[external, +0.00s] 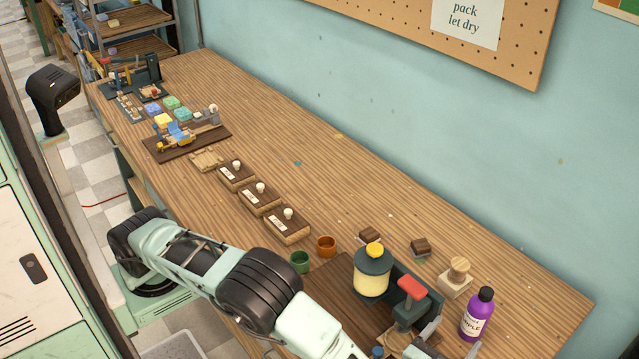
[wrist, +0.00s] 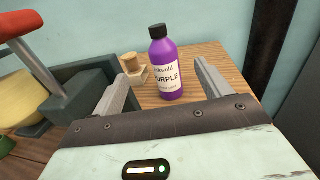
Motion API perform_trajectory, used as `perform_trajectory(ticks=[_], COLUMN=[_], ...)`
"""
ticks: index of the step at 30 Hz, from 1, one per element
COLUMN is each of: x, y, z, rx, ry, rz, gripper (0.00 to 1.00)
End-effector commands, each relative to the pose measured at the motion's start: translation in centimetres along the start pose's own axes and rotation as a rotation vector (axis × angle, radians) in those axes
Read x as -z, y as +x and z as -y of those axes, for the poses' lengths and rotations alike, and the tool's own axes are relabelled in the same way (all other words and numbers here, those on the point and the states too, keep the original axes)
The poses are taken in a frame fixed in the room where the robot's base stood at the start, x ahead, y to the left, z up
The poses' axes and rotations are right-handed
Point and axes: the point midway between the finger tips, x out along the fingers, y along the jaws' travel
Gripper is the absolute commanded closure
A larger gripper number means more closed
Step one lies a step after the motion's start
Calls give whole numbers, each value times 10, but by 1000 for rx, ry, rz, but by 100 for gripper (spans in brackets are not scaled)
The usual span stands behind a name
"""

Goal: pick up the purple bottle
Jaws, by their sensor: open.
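The purple bottle (external: 476,316) with a black cap and white label stands upright on the wooden bench near its right end in the external view. In the wrist view the bottle (wrist: 167,72) stands beyond my open gripper (wrist: 168,78), its label reading PURPLE. In the external view my gripper (external: 450,347) is low at the bottom edge, left of the bottle and partly out of frame.
A wooden stamp (external: 456,278) stands behind the bottle, also in the wrist view (wrist: 132,69). A press with a red handle (external: 412,287) and a yellow-filled container (external: 372,272) are on the left. Green (external: 300,262) and orange (external: 326,246) cups sit farther left. The bench along the wall is mostly clear.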

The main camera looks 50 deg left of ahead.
Motion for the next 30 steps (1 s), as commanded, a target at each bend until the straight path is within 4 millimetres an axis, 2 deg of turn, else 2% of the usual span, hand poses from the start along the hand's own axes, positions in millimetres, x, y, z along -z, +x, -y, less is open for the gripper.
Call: perform_trajectory(ticks=[1, 6, 12, 20, 27, 30], x=[-1, -1, -1, 0, 1, 2], y=[13, 48, 82, 101, 136, 144], z=[-1, -1, 0, 0, 1, 2], rx=[-4, -4, -1, 0, -3, 0], ry=[1, 0, 0, 2, 0, 1], rz=[0, -1, -2, -1, -1, -2], gripper=[23, 23, 23, 23, 23, 23])
